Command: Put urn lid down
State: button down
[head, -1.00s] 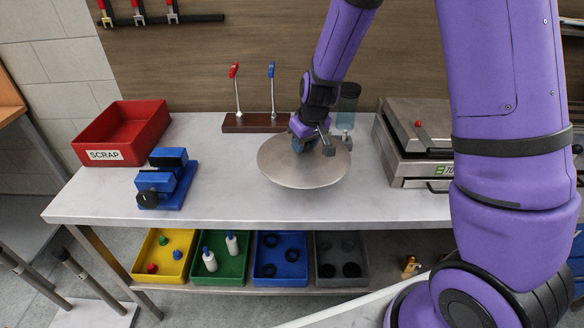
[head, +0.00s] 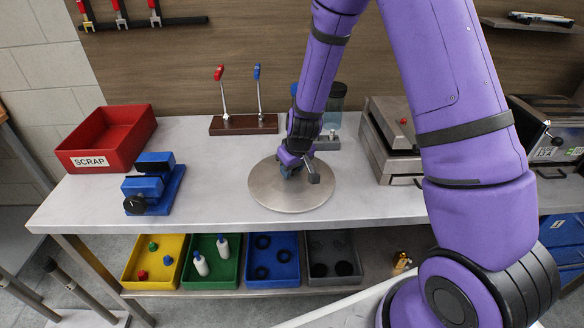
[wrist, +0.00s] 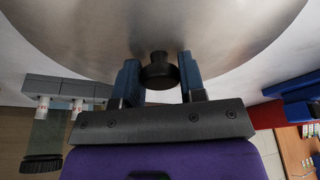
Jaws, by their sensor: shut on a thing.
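The urn lid (head: 272,195) is a wide, round, shiny metal disc with a black knob (wrist: 158,72). In the head view it is level over the middle of the bench, near the front edge. My gripper (head: 295,170) is above its centre. In the wrist view my gripper (wrist: 160,84) has its blue fingers on either side of the knob and is shut on it. In the head view the gripper hides the knob. I cannot tell whether the lid's underside touches the bench.
Left on the bench (head: 215,202) are a red SCRAP bin (head: 82,162) and a blue vise (head: 150,190). Behind stand a lever block (head: 243,125) and a dark jar (head: 336,98). A metal appliance (head: 388,150) is at right. Bench between vise and lid is clear.

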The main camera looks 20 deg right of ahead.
jog(key=shift+f, duration=0.1)
jog(key=c, duration=0.7)
grip_release()
jog(key=a+v, duration=0.1)
jog(key=v, duration=1.1)
jog(key=shift+d+r, duration=0.2)
jog(key=shift+d, duration=0.35)
notch_tip(320, 180, up, 10)
send_over(299, 182)
jog(key=s+d, duration=0.1)
jog(key=s, duration=0.4)
jog(key=s+d+r+m+t, duration=0.1)
jog(key=s+d+r, duration=0.1)
jog(key=s+r, duration=0.5)
jog(key=s+d+r+m+t, duration=0.1)
jog(key=s+r, duration=0.6)
jog(key=s, duration=0.7)
jog(key=shift+s+d+m+h, duration=0.35)
jog(key=shift+d+m, duration=0.25)
jog(key=shift+d, duration=0.35)
jog(key=shift+w, duration=0.1)
